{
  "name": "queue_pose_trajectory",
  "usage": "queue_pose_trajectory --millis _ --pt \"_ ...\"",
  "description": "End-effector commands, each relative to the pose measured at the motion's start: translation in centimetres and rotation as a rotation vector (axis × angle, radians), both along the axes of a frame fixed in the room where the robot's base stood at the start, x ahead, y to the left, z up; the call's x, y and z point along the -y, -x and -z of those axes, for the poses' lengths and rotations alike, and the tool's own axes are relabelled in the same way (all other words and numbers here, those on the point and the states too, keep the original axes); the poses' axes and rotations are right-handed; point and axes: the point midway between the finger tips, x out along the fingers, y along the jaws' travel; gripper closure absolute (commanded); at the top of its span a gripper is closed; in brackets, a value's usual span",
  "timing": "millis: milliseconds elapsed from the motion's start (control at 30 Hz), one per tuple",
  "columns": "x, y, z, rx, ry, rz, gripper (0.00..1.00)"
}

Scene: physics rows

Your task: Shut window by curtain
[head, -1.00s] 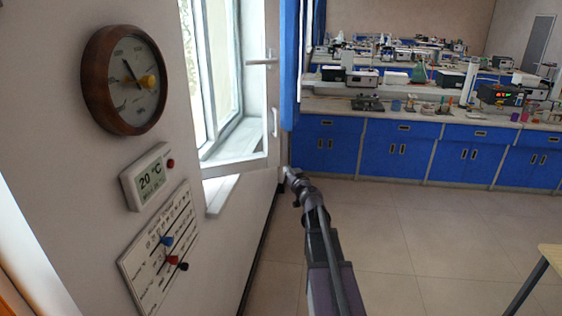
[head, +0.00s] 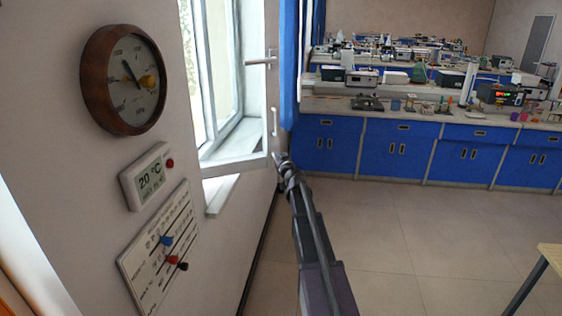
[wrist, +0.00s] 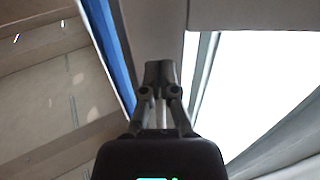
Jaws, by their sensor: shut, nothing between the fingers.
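The window (head: 269,110) is on the left wall, its white-framed sash swung open into the room. A handle (head: 262,61) shows on the sash. The blue curtain (head: 289,65) hangs just right of the sash edge. My gripper (head: 279,158) is at the lower corner of the sash, below the curtain; I cannot tell whether it touches the frame. In the wrist view my gripper (wrist: 158,70) is shut and empty, with the curtain (wrist: 112,50) to its left and the window frame (wrist: 205,70) and bright opening to its right.
A round wooden dial (head: 122,79), a small thermometer display (head: 148,176) and a chart with sliders (head: 160,245) are on the left wall. Blue lab cabinets (head: 400,150) with equipment stand at the back. A table (head: 549,254) is at lower right. The floor between is clear.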

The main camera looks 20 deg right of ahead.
Motion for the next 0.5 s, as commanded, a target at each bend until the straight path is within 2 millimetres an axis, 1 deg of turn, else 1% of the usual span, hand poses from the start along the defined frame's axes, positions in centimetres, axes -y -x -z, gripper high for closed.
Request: queue_pose_trajectory --millis 33,200,500 --pt "0.1 -0.7 0.0 0.0 0.0 0.0 1.0" --pt "0.1 -1.6 0.0 0.0 0.0 0.0 1.0" --pt "0.0 -1.8 0.0 0.0 0.0 0.0 1.0"
